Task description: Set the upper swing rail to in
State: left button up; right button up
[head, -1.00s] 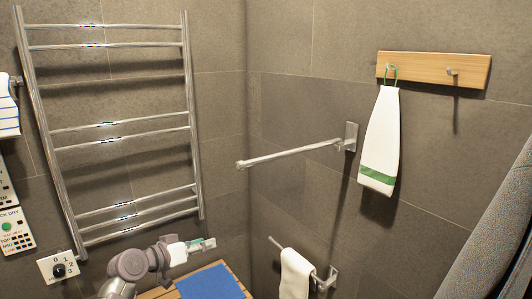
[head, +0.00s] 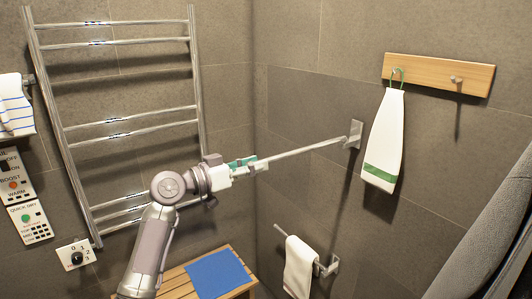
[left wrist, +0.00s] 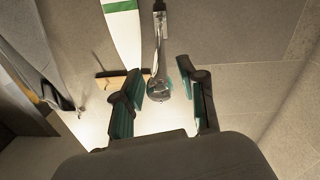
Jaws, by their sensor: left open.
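The upper swing rail (head: 305,149) is a chrome bar that sticks out from its wall bracket (head: 355,134) on the right-hand tiled wall. Its free end is at my left gripper (head: 248,164), which is open. In the left wrist view the rail (left wrist: 159,55) is seen nearly end-on. Its rounded tip shows between the two spread fingers of the left gripper (left wrist: 163,88), with space on both sides. I cannot tell whether a finger touches it. My right gripper is not in view.
A lower rail (head: 279,229) holds a white towel (head: 299,267). A green-striped towel (head: 383,140) hangs from a wooden hook board (head: 438,74). A ladder-shaped heated rack (head: 128,122) is at left, behind my arm. A slatted wooden bench (head: 180,283) with a blue cloth (head: 214,274) stands below.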

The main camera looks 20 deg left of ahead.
pick_arm(q)
jog(key=shift+p+x, duration=0.5)
jog(key=shift+x, duration=1.4)
grip_shut()
